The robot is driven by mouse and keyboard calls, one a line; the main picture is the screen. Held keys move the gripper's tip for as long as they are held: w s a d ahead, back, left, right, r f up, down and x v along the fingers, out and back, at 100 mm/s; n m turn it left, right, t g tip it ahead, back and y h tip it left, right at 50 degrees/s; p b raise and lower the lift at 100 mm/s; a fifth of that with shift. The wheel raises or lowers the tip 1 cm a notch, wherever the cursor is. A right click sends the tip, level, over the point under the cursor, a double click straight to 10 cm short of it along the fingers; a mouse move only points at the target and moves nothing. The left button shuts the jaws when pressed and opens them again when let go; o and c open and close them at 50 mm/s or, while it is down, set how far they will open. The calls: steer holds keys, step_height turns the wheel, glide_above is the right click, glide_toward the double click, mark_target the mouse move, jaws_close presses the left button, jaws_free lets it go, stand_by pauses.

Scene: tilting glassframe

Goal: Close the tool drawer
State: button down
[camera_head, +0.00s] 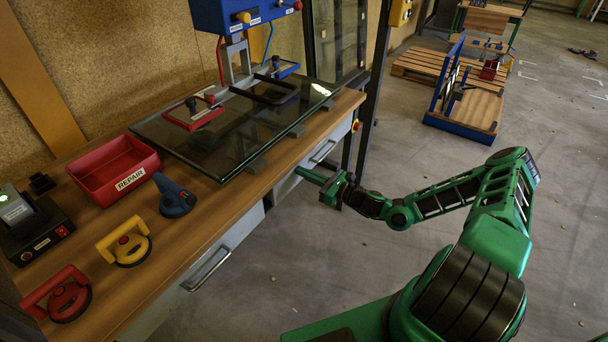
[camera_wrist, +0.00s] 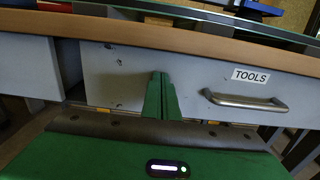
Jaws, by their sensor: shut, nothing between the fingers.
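The tool drawer (camera_wrist: 205,77) has a pale grey front with a white TOOLS label (camera_wrist: 250,76) and a metal bar handle (camera_wrist: 245,101). In the head view its handle (camera_head: 322,151) shows under the right part of the workbench. My gripper (camera_head: 299,170) is shut and empty, pointing at the drawer front just left of the handle. In the wrist view the closed green fingertips (camera_wrist: 160,76) overlap the front, left of the label. They are at or very near the front; I cannot tell whether they touch. Any remaining drawer gap is hard to judge.
The wooden workbench top (camera_head: 165,240) overhangs above the gripper. A glass panel (camera_head: 225,135) lies on it. Another drawer with a handle (camera_head: 207,269) is to the left. A dark upright post (camera_head: 376,75) stands behind the gripper. The floor (camera_head: 420,130) to the right is open.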

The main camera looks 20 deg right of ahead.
steer(key=v, duration=1.4)
